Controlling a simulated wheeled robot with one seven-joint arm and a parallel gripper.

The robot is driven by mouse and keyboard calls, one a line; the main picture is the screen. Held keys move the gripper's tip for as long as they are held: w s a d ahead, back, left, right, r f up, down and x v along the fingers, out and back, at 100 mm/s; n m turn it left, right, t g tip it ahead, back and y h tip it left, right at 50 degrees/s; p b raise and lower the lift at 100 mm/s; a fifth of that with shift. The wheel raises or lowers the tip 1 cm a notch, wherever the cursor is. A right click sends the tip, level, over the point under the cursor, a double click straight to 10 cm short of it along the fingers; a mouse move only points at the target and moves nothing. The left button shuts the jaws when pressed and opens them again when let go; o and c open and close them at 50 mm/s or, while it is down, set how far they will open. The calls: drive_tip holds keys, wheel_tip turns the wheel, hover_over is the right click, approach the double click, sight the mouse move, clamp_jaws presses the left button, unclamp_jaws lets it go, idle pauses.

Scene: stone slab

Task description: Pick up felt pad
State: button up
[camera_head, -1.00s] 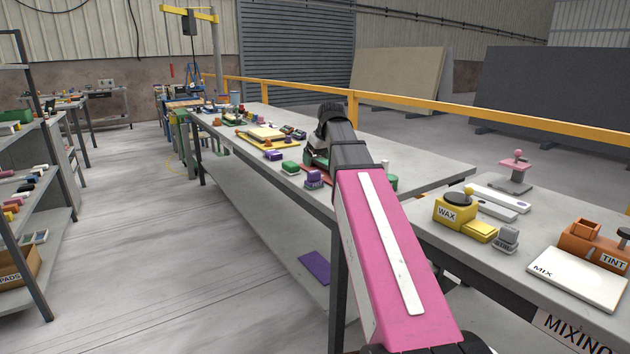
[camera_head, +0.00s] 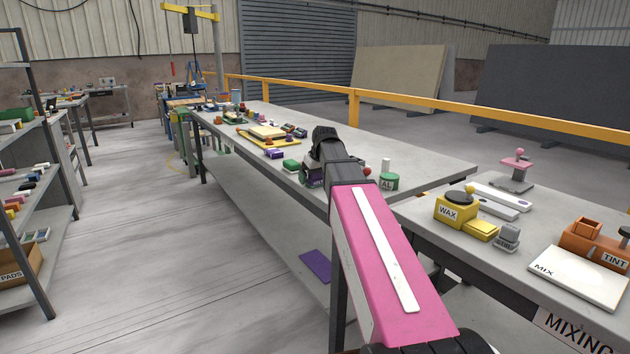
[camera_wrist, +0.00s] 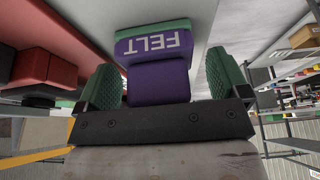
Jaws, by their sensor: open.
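The felt pad (camera_wrist: 158,82) is a purple block with a label strip reading FELT and green at its far end, in the wrist view. My gripper (camera_wrist: 163,70) is open. Its two green ridged fingers stand on either side of the pad, with a visible gap to the right finger. I cannot tell whether the left finger touches it. In the head view my gripper is mostly hidden behind my wrist and arm, over the near part of the long bench, with a purple bit (camera_head: 312,178) showing beside it.
A red and black object (camera_wrist: 45,70) lies left of the fingers in the wrist view. In the head view, a green block (camera_head: 291,165) and a small purple block (camera_head: 274,154) sit left of my arm. A green pot labelled AL (camera_head: 389,181) stands to the right.

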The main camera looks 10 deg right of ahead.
drive_tip(key=shift+c, duration=0.3)
drive_tip(key=c, duration=1.1)
drive_tip(key=shift+r, duration=0.1)
drive_tip(key=shift+r, duration=0.75)
wheel_tip(320, 180, up, 2)
drive_tip(key=shift+r, duration=0.25)
drive_tip(key=s+a+r, duration=0.1)
drive_tip(key=a+r, duration=0.1)
drive_tip(key=a, duration=0.1)
drive_tip(key=s+a+r, duration=0.1)
drive_tip(key=a+r, duration=0.1)
drive_tip(key=a, duration=0.2)
drive_tip(key=s+a+r, duration=0.1)
drive_tip(key=a+r, duration=0.2)
drive_tip(key=a, duration=0.1)
drive_tip(key=shift+s+a, duration=0.1)
drive_tip(key=shift+s, duration=0.05)
